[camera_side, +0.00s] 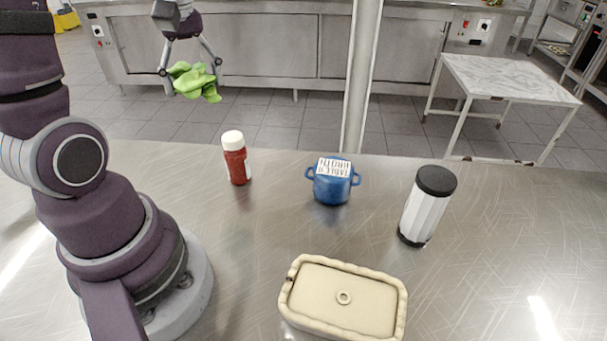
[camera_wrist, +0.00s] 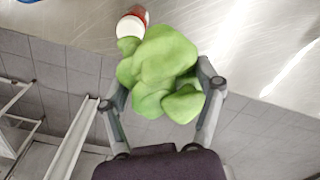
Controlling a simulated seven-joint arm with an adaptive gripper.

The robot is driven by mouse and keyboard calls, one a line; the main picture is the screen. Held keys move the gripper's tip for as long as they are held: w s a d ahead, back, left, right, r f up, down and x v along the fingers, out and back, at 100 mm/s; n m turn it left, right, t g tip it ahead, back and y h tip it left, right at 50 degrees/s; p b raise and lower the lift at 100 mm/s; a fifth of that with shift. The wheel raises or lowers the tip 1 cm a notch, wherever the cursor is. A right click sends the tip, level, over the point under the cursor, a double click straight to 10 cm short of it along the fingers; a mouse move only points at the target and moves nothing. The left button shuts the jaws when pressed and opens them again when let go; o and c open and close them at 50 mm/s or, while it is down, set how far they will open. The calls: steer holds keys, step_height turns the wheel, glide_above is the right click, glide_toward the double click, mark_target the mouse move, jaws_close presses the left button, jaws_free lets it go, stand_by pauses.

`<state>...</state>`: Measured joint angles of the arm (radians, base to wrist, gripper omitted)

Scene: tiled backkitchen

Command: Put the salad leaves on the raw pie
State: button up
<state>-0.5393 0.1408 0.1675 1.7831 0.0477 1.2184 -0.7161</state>
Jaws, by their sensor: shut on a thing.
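The green salad leaves (camera_side: 197,82) are held between the fingers of my gripper (camera_side: 191,71), high above the far left part of the steel table. They also show in the wrist view (camera_wrist: 163,72), where my gripper (camera_wrist: 163,90) has a finger on each side of them. The raw pie (camera_side: 343,298) is a pale rectangular pie with a crimped rim and a small ring on its lid. It sits at the front of the table in the side view, well apart from my gripper. The pie is not in the wrist view.
A red jar with a white cap (camera_side: 236,158), a blue labelled pot (camera_side: 332,182) and a white canister with a black lid (camera_side: 427,206) stand in a row behind the pie. The steel table (camera_side: 240,270) is clear between my base and the pie.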

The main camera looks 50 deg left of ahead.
steer(key=w+d+m, duration=0.3)
steer(key=w+d, duration=0.1)
steer(key=d, duration=0.2)
steer(key=m, duration=1.1)
glide_above(344, 297)
step_height(344, 297, down, 13)
steer(key=shift+f, duration=0.1)
steer(key=o, duration=1.1)
steer(key=shift+f, duration=0.1)
steer(key=shift+o, duration=0.2)
